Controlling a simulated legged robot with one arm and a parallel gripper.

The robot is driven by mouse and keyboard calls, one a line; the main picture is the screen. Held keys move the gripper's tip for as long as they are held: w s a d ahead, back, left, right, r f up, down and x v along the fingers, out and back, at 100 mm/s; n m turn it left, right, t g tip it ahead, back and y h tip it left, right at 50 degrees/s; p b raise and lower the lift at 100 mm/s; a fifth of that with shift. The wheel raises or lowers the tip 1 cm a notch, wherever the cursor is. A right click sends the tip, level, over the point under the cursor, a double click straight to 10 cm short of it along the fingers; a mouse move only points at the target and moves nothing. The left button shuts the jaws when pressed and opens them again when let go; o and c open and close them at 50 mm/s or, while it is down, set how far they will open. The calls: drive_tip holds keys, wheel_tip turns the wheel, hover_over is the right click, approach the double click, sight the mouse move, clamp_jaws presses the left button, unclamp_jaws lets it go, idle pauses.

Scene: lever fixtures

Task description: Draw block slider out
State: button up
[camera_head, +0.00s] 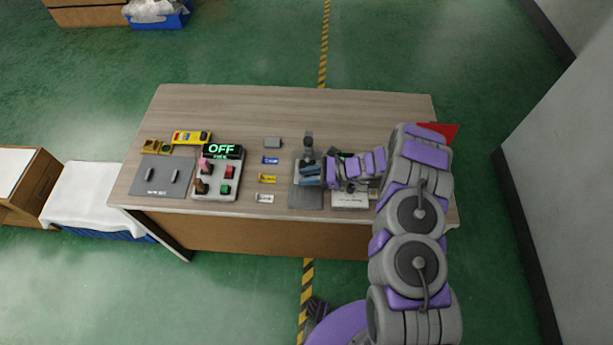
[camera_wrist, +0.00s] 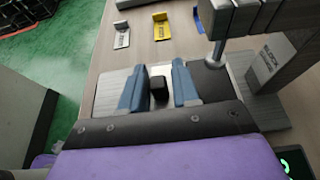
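The block slider fixture (camera_head: 306,198) is a grey plate near the right half of the table; its metal plate also shows in the wrist view (camera_wrist: 109,92). A small black block-shaped knob (camera_wrist: 158,88) stands on it. My gripper (camera_wrist: 158,90) has its two blue fingers on either side of this knob. A gap shows between the knob and each finger, so the gripper is open around it. In the head view, my gripper (camera_head: 311,176) is over the fixture and hides the knob. A grey block with lettering (camera_wrist: 268,65) stands beside the plate.
A metal post (camera_wrist: 217,52) rises close to my right finger; its dark top (camera_head: 308,141) shows in the head view. Small labelled brackets in blue (camera_head: 271,160), yellow (camera_head: 267,179) and white (camera_head: 264,198) lie left. A control box (camera_head: 217,173) reads OFF.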

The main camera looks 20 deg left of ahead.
drive_tip(key=shift+a+f, duration=0.1)
drive_tip(key=shift+a, duration=0.05)
drive_tip(key=shift+d, duration=0.6)
drive_tip(key=shift+c, duration=0.6)
drive_tip(key=shift+s, duration=0.1)
clamp_jaws()
drive_tip(key=shift+a, duration=0.2)
